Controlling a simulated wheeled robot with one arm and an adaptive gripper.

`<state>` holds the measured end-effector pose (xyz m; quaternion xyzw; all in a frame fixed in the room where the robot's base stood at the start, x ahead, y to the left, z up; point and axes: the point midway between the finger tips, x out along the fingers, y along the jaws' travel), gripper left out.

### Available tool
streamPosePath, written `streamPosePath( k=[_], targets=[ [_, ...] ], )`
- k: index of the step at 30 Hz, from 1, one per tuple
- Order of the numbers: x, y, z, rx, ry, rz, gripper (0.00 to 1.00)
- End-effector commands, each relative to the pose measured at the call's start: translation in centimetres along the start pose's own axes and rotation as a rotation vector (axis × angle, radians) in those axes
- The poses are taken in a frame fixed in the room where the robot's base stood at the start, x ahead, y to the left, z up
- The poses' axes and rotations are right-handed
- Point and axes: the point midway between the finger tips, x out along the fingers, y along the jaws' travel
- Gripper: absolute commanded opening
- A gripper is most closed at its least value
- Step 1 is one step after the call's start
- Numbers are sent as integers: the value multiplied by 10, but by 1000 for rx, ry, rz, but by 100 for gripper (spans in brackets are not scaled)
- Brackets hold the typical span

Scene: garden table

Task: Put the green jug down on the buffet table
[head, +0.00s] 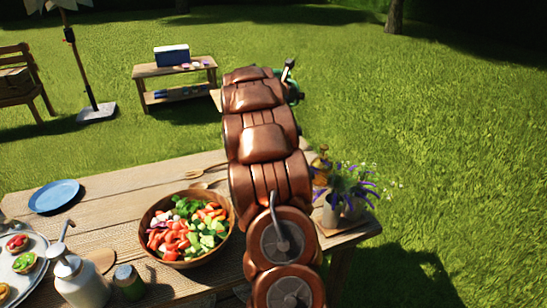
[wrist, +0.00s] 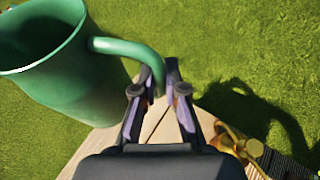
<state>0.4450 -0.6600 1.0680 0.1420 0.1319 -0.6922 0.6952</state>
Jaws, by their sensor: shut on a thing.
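The green jug (wrist: 105,75) fills the upper left of the wrist view, its open mouth toward the camera. My gripper (wrist: 160,88) is shut on its curved handle. In the head view my arm hides most of the jug; a bit of green (head: 294,90) shows beside the arm's far end. The buffet table (head: 110,192) is the long wooden table in front. In the wrist view a corner of wooden top (wrist: 92,150) shows below the jug, with grass around it. I cannot tell the height of the jug above it.
A salad bowl (head: 185,228), a blue plate (head: 54,196), a tray of tartlets (head: 22,262) and a white dispenser (head: 80,281) stand on the table. A flower pot (head: 342,208) and an amber bottle (head: 320,167) stand at its right end. A side table (head: 176,70) carries a cooler box.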

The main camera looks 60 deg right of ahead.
Motion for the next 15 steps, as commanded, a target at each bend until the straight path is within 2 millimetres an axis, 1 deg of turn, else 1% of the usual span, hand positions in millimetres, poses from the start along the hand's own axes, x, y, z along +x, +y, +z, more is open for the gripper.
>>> streamPosePath(
  k=[1, 6, 10, 15],
  targets=[
    [6, 0, -15, 1, -2, 1, 0],
    [17, 0, -42, 1, -2, 1, 0],
    [24, -1, -58, 1, -2, 1, 0],
    [30, -1, -72, 1, -2, 1, 0]
  ],
)
